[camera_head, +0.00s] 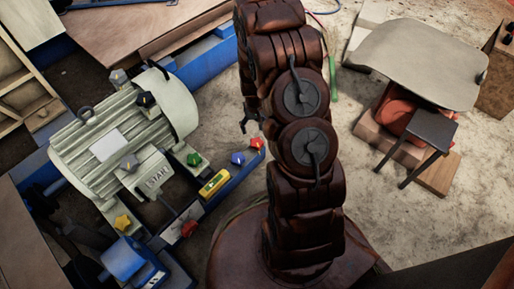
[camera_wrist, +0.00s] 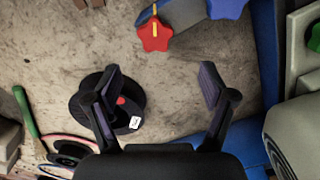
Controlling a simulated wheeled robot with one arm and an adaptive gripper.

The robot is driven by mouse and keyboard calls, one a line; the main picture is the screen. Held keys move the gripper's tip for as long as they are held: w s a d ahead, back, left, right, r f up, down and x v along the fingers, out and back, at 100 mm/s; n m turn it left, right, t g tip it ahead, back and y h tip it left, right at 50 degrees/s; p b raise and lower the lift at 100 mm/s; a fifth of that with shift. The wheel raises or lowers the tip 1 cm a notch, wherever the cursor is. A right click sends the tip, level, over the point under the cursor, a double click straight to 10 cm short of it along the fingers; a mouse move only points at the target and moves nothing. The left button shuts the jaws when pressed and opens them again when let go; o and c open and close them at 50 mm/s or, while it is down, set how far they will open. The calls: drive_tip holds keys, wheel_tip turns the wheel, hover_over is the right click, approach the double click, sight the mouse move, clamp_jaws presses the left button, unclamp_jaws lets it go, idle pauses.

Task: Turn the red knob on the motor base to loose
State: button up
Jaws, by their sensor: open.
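The red star-shaped knob (camera_head: 256,144) with a yellow stripe sits at the far right end of the blue motor base rail (camera_head: 222,190). In the wrist view the red knob (camera_wrist: 153,38) shows near the top middle, ahead of the fingertips and apart from them. My gripper (camera_wrist: 160,78) is open, with its two dark fingers spread and nothing between them but the floor beyond. In the head view one dark finger shows left of my arm, above the red knob; the rest is hidden behind the arm.
A blue knob (camera_head: 238,158) sits close beside the red one, and a green knob (camera_head: 194,159) is farther left by the pale motor (camera_head: 115,130). In the wrist view a black disc (camera_wrist: 108,100) lies beyond the left finger, near a green-handled item (camera_wrist: 25,110).

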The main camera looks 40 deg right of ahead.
sight(257, 142)
drive_tip(key=f, duration=0.1)
drive_tip(key=d+f, duration=0.1)
drive_tip(key=f, duration=0.1)
drive_tip(key=shift+f+b, duration=0.3)
drive_tip(key=shift+b, duration=0.1)
wheel_tip(257, 142, down, 7)
drive_tip(key=b, duration=0.3)
drive_tip(key=shift+w+f, duration=0.1)
drive_tip(key=shift+f, duration=0.1)
drive_tip(key=c, duration=1.1)
